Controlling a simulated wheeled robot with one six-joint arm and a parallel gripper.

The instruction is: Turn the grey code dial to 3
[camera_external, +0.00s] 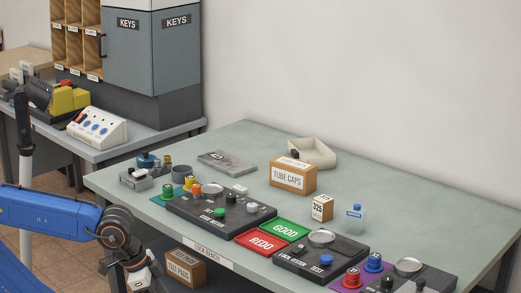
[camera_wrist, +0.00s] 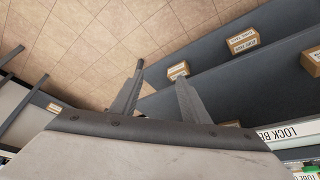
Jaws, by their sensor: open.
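My gripper (camera_wrist: 159,78) is open and empty in the wrist view, its two fingers apart over floor tiles and the shelf space under the bench. In the external view my blue arm comes in at the lower left, and its end is in front of the bench edge, off the devices. The black lock set panel (camera_external: 190,208) lies on the bench with coloured knobs and small grey and white parts on top. A small grey knob (camera_external: 250,207) sits on its right part. I cannot tell for sure which part is the grey code dial, nor read any digit it points to.
The lock test panel (camera_external: 300,262) lies to the right, past the red REDO mat (camera_external: 261,241) and green GOOD mat (camera_external: 285,229). A tube caps box (camera_external: 292,178) and a small bottle (camera_external: 355,219) stand behind. Boxes (camera_wrist: 242,40) sit on the shelf below.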

